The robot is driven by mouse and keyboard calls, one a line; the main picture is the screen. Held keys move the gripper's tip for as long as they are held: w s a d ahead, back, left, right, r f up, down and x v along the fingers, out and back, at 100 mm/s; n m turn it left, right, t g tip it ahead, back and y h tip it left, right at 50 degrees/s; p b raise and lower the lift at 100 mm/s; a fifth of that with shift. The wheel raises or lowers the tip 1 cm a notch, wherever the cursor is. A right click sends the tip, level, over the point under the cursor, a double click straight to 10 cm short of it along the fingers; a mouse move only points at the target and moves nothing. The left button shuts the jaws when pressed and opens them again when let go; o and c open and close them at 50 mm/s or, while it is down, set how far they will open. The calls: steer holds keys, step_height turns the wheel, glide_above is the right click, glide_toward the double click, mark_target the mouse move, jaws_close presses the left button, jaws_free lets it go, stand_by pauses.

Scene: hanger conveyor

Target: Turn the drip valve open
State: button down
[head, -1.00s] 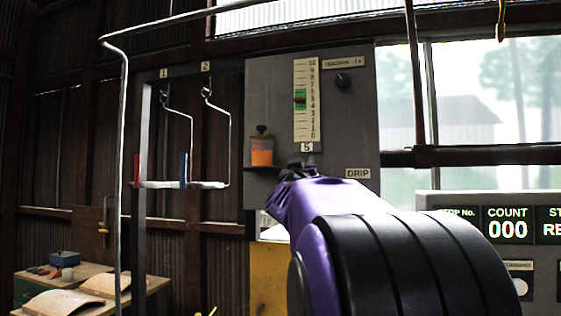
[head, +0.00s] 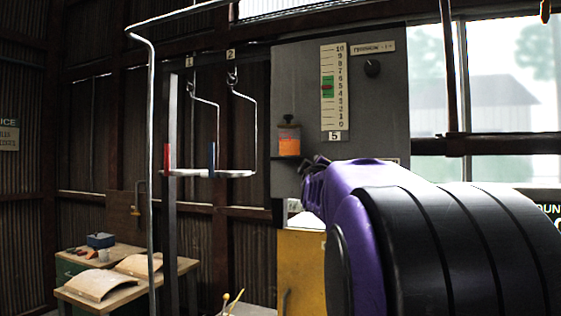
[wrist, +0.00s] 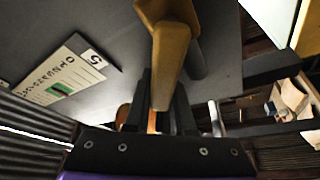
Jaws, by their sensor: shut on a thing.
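The drip valve's brass-coloured lever (wrist: 172,55) shows in the wrist view, running down from the top edge to between my fingers. My gripper (wrist: 162,98) is shut on the lever's narrow end, with a black finger on each side. In the head view my gripper (head: 315,166) is at the grey panel (head: 300,75), just below and right of a small cup of orange liquid (head: 289,139). The valve is hidden behind my arm in that view.
A workbench (head: 120,275) stands at the lower left.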

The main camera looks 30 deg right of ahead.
steer(key=shift+w+f+n+y, duration=0.15)
steer(key=shift+n+y, duration=0.15)
steer(key=shift+n, duration=0.2)
steer(key=shift+a, duration=0.1)
steer(key=c, duration=0.8)
jaws_free()
steer(key=shift+o, duration=0.2)
steer(key=shift+f, duration=0.15)
